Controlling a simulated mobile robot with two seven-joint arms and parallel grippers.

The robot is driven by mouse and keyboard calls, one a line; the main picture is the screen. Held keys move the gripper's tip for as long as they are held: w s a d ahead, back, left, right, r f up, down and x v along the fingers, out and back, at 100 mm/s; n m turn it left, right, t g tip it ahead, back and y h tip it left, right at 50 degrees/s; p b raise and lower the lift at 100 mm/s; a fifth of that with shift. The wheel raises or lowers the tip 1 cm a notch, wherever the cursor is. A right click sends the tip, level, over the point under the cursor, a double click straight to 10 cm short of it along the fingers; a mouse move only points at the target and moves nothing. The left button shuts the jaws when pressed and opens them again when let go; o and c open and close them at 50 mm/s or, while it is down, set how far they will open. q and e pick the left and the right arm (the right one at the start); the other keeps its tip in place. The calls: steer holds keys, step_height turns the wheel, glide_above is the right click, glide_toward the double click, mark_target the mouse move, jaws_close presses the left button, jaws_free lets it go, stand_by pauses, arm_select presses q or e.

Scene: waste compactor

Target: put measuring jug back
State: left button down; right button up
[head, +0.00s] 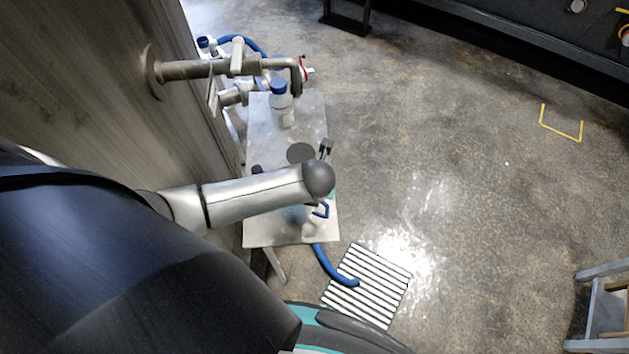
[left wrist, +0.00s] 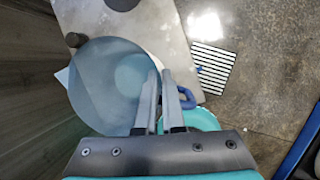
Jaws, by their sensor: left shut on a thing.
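The measuring jug (left wrist: 108,75) is translucent and bluish, with a blue handle (left wrist: 187,98) on its right in the left wrist view. My left gripper (left wrist: 167,78) is shut on the jug near the handle side; which part lies between the fingers is hard to tell. In the head view the jug (head: 295,215) shows partly below my left arm, over the near end of the grey table (head: 262,228). My forearm hides the gripper there. I cannot tell whether the jug touches the table. My right gripper is not in view.
A white bottle with a blue cap (head: 281,108) stands at the table's far end, beside a metal pipe (head: 205,68) from the wall. A dark disc (head: 300,153) lies mid-table. A blue hose (head: 335,268) hangs down to a floor grate (head: 367,285).

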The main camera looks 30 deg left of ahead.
arm_select(q)
steer(key=shift+w, duration=0.1)
steer(key=c, duration=1)
jaws_free()
steer(key=p+v, duration=0.3)
steer(key=v, duration=0.9)
